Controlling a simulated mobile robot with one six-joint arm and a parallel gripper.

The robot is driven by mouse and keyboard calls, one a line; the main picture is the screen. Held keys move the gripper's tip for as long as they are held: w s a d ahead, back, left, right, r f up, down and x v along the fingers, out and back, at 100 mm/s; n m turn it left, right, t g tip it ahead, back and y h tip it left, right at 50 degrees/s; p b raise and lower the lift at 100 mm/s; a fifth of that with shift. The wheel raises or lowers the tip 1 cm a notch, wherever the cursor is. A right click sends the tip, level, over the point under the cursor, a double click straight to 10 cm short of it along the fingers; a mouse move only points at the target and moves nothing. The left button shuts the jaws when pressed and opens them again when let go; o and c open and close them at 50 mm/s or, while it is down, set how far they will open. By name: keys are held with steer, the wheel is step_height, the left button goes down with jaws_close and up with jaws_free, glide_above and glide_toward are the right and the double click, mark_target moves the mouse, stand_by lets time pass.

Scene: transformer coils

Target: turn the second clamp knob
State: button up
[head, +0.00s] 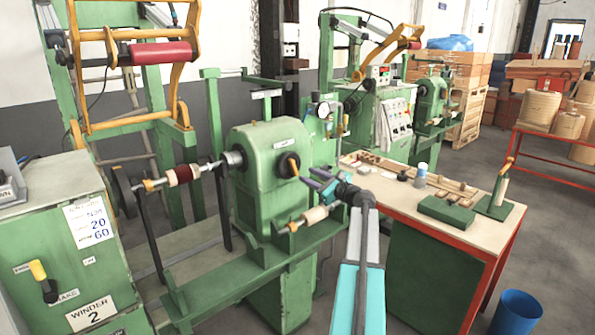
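The green winder headstock (270,160) stands in the middle of the head view. An orange-yellow knob or handle (293,166) sits on a dark disc on its right face. Other orange-yellow knob-like parts show at the left end of the red coil's shaft (149,185) and beside the pale roller (293,227). I cannot tell which is the second clamp knob. My gripper (310,178) is just right of the headstock, with its fingers pointing left toward the disc. The fingers look parted and empty, apart from the handle.
A wooden-topped workbench (395,195) with small parts, a cup (421,170) and green blocks (447,212) lies right of my arm. A green control cabinet (85,260) is at left. A blue bin (517,315) stands at lower right. Open floor lies farther right.

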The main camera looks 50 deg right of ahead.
mark_target(295, 169)
steer(key=shift+w+d+p, duration=0.15)
steer(key=shift+w+p, duration=0.15)
steer(key=shift+w, duration=1.45)
steer(key=shift+w+d+p, duration=0.1)
steer(key=shift+w+p, duration=0.2)
steer(key=shift+w, duration=1.45)
jaws_close()
steer(key=shift+a+f, duration=0.1)
